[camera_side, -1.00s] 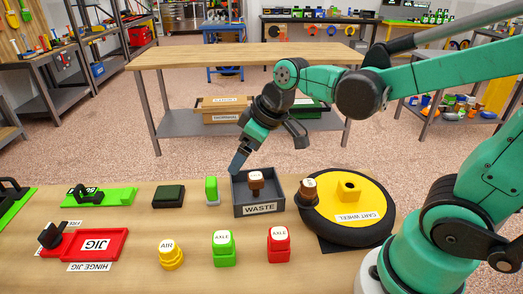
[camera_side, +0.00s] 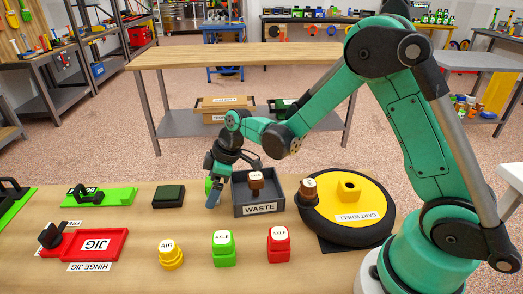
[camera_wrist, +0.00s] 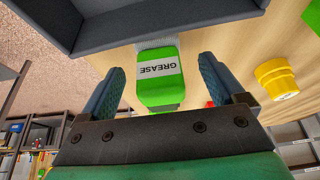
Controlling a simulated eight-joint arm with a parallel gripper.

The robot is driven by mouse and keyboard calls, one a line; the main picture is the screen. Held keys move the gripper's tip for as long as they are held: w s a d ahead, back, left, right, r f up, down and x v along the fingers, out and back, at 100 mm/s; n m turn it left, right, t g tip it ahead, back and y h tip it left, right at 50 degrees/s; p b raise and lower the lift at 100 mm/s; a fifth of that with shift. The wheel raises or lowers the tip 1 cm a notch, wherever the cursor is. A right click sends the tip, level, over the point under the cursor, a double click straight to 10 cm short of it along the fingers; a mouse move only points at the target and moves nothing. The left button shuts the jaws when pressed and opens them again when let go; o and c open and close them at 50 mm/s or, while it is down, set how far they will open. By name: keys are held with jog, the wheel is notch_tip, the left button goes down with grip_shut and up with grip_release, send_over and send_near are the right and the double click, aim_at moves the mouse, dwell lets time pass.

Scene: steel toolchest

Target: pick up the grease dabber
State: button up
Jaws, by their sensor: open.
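The grease dabber is a green block with a white GREASE label and a pale grey end; in the wrist view the dabber (camera_wrist: 160,90) shows between my two blue fingers. My gripper (camera_wrist: 162,64) is open, one finger on each side of it, with a visible gap to each. In the side view my gripper (camera_side: 213,193) is low over the table, just left of the waste tray. The dabber (camera_side: 208,186) is mostly hidden behind it there, with only a green sliver showing.
The grey WASTE tray (camera_side: 259,209) holding a brown AXLE piece (camera_side: 256,180) stands close to the right. In front are a yellow AIR piece (camera_side: 171,256), a green AXLE piece (camera_side: 223,248) and a red one (camera_side: 279,246).

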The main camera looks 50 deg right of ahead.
jog(key=shift+a+f, duration=0.1)
jog(key=shift+f, duration=0.3)
grip_shut()
jog(key=shift+r, duration=0.15)
notch_tip(320, 180, up, 20)
dwell(0.4)
jog(key=c, duration=1)
grip_release()
jog(key=shift+c, duration=1.1)
